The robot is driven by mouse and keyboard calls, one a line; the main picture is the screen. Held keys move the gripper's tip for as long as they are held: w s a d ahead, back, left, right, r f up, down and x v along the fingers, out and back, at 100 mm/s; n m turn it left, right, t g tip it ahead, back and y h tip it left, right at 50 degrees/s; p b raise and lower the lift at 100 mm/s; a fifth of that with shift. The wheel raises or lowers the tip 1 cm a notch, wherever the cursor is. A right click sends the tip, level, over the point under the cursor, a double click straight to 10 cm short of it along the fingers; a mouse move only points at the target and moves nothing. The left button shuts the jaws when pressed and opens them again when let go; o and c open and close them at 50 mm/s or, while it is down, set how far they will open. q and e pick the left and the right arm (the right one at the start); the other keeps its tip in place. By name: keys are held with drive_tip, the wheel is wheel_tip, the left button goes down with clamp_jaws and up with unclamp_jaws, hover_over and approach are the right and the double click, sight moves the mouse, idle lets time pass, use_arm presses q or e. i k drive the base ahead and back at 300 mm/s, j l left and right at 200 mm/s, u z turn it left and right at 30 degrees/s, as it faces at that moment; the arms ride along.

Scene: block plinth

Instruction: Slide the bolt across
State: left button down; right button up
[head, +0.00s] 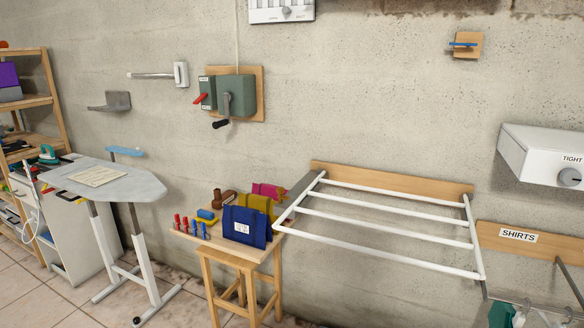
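No part is plainly recognisable as a bolt. A small wooden plate (474,46) on the wall at upper right carries a short blue bar (463,44) lying sideways; it is too small to tell whether this is the bolt. A green box (236,97) with a dark crank handle (226,108) is mounted on a wooden board at upper left. A smaller green box with a red lever (200,98) sits at its left. The white-railed rack (391,217) stands out from the wall, lowered. Neither of my grippers is in view.
A small wooden table (234,252) with pegs and coloured folders stands below the green box. An ironing board (110,180) and shelves (30,60) are at left. A white box with a knob (541,153) and a SHIRTS rail (519,235) are at right.

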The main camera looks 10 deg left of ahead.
sight(280, 191)
drive_tip(key=i+j+z, duration=0.25)
drive_tip(key=i+j, duration=0.3)
drive_tip(key=i+j+z, duration=0.3)
drive_tip(key=i+j, duration=0.35)
